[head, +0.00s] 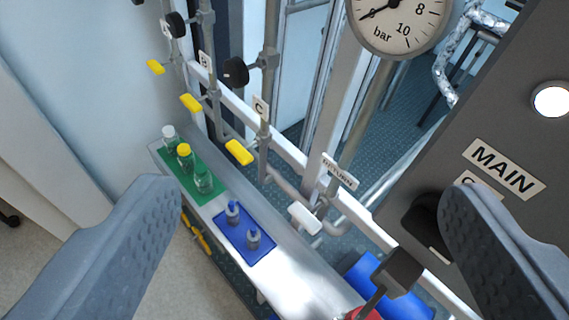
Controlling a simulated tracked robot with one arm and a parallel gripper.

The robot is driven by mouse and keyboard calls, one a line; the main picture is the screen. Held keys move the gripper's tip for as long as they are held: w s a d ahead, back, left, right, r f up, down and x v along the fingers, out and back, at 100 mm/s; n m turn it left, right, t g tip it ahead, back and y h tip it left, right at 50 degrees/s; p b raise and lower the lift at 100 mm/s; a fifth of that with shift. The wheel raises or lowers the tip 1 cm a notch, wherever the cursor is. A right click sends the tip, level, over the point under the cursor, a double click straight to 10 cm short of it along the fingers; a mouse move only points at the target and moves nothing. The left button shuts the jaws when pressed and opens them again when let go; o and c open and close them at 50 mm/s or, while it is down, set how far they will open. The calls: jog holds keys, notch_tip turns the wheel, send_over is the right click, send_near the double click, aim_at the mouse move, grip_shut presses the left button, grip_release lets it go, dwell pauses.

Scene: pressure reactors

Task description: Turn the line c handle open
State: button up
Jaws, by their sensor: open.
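The line C handle (239,152) is a small yellow lever on the pipe below a white "C" tag (260,107), left of the middle of the head view. My gripper (308,188) is open and empty, with its two grey fingers wide apart at the left and right of the picture. The handle lies beyond the fingers, seen between them, and neither finger touches it.
Similar yellow handles sit at lines B (191,103) and A (156,67). A white handle (304,218) is by the RETURN tag (340,171). A shelf below holds bottles on a green mat (208,191) and a blue mat (262,252). The MAIN panel (480,120) stands right.

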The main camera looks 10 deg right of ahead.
aim_at(233, 154)
jog(key=w+a+f+m+g+h+b, duration=0.1)
jog(key=w+f+m+g+h+b, duration=0.4)
jog(key=w+f, duration=1.2)
jog(key=w+a+f+m+t+h+b, duration=0.1)
jog(key=w+a+f+m+h+b, duration=0.2)
jog(key=a+f, duration=0.45)
jog(key=w+a+f+m+t+h+b, duration=0.15)
jog(key=w+a+f+h, duration=0.3)
jog(key=f, duration=0.55)
jog(key=shift+g+y, duration=0.25)
jog(key=shift+y, duration=0.2)
jog(key=b+x, duration=0.1)
jog(key=x, duration=1.2)
jog(key=shift+d+r, duration=0.15)
